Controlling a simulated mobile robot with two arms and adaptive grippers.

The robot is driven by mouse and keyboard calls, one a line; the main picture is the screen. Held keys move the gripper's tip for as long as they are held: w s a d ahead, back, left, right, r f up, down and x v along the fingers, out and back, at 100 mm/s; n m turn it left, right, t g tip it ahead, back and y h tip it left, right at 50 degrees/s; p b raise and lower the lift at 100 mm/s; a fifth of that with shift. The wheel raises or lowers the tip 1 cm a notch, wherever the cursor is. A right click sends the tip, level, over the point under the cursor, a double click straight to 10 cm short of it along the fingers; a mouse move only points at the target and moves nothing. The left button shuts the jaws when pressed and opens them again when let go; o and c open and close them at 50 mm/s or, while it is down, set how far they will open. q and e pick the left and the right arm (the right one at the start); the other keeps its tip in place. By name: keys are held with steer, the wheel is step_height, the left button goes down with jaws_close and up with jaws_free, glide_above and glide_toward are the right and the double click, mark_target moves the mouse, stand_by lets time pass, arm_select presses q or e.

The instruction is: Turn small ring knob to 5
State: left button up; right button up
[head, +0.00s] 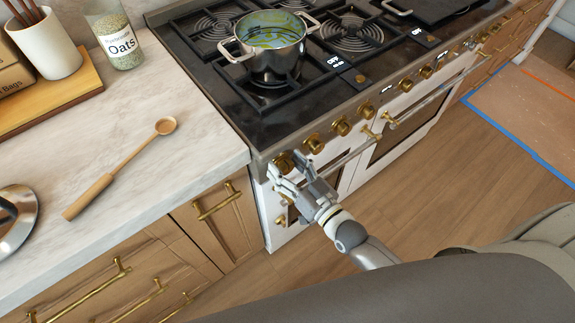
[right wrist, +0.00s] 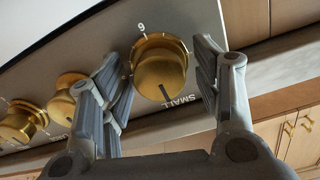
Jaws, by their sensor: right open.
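The small ring knob (right wrist: 160,72) is a round brass knob on the steel front panel, beside the printed word SMALL. A dark mark on its face lies on the side toward that word. A single digit, 6 or 9, shows at its far edge; a 5 is not visible. In the head view the knob (head: 284,162) is the nearest of the row, partly covered by my gripper. My right gripper (head: 285,174) is open, with one finger on each side of the knob in the right wrist view (right wrist: 158,64). Contact cannot be told. My left gripper is not in view.
Several other brass knobs (head: 341,126) continue along the panel. Oven door handles (head: 350,157) sit just below. A steel pot (head: 271,47) stands on the cooktop (head: 230,108). A wooden spoon (head: 120,168) lies on the marble counter (head: 190,140) at left.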

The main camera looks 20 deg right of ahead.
steer(key=c, duration=1)
steer(key=shift+c, duration=0.2)
